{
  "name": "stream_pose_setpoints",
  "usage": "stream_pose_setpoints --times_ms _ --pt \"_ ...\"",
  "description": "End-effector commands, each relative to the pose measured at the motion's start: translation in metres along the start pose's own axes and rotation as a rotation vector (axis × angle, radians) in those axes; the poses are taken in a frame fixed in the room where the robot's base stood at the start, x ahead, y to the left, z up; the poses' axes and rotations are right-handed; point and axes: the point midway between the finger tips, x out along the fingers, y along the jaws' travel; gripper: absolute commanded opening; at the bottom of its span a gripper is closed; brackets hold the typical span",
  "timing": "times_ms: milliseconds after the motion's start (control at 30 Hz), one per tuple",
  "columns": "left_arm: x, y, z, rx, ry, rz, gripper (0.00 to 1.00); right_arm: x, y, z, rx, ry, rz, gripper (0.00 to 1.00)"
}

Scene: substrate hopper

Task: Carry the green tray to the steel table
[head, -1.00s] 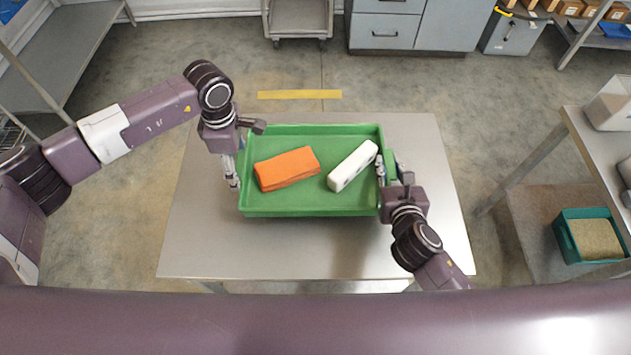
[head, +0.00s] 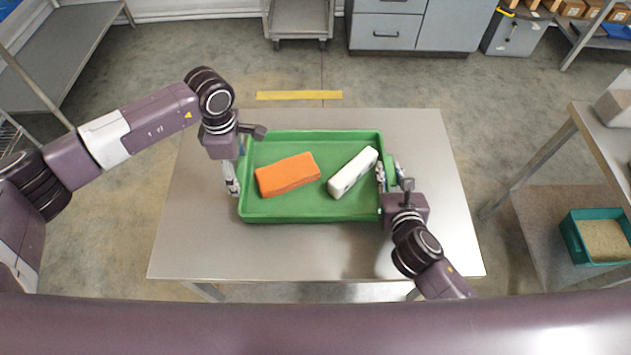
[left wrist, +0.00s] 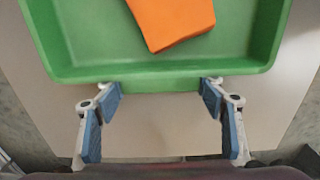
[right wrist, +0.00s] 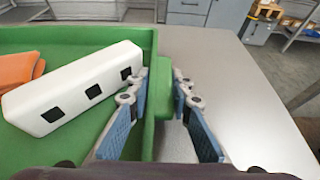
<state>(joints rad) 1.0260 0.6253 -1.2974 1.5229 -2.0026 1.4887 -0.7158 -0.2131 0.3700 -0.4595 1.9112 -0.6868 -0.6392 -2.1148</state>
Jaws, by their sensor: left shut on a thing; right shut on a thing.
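The green tray (head: 310,208) is level above or on the steel table (head: 290,255); I cannot tell whether its underside touches the top. A folded orange cloth-like item (head: 287,175) and a white block with dark square marks (head: 352,174) lie in it. My left gripper (head: 235,180) is shut on the tray's left side; the left wrist view shows its blue-padded fingers (left wrist: 161,90) at the rim. My right gripper (head: 385,178) is shut on the tray's right side, its fingers (right wrist: 163,80) around the green handle there. The tray hides the table under it.
Bare tabletop surrounds the tray. A side table (head: 580,125) stands at the right, with a teal bin of granular material (head: 572,240) on its lower shelf. Grey cabinets (head: 415,25) and a trolley (head: 298,20) stand at the back. A rack (head: 70,45) is far left.

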Motion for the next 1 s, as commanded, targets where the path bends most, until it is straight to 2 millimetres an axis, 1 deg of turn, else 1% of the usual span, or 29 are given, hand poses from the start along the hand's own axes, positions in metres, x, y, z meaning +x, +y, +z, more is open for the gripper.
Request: stream_pose_setpoints --times_ms 33,67,200,467,633,767,1000 --pt "0.006 0.0 0.0 0.002 0.0 0.0 0.23 0.003 0.0 -0.003 0.0 -0.004 0.0 0.0" --pt "0.004 0.0 0.0 0.002 0.001 -0.001 0.66 0.002 -0.001 -0.003 0.0 -0.002 -0.001 0.22" --pt "0.003 0.0 0.0 0.001 0.001 -0.001 0.81 0.001 0.0 -0.002 0.0 -0.001 -0.001 0.37" --pt "0.002 0.0 0.0 0.0 0.0 0.0 0.81 0.001 0.0 -0.002 0.0 0.0 0.0 0.37" --pt "-0.003 0.0 0.0 0.0 0.0 0.0 0.81 -0.001 0.0 0.003 0.0 0.0 0.0 0.37" --pt "-0.014 0.0 0.0 0.0 0.0 0.0 0.81 -0.005 0.0 0.013 0.0 0.0 0.0 0.37" --pt "-0.044 0.0 0.0 0.0 0.0 0.0 0.81 -0.017 0.0 0.041 0.0 0.0 0.0 0.37"
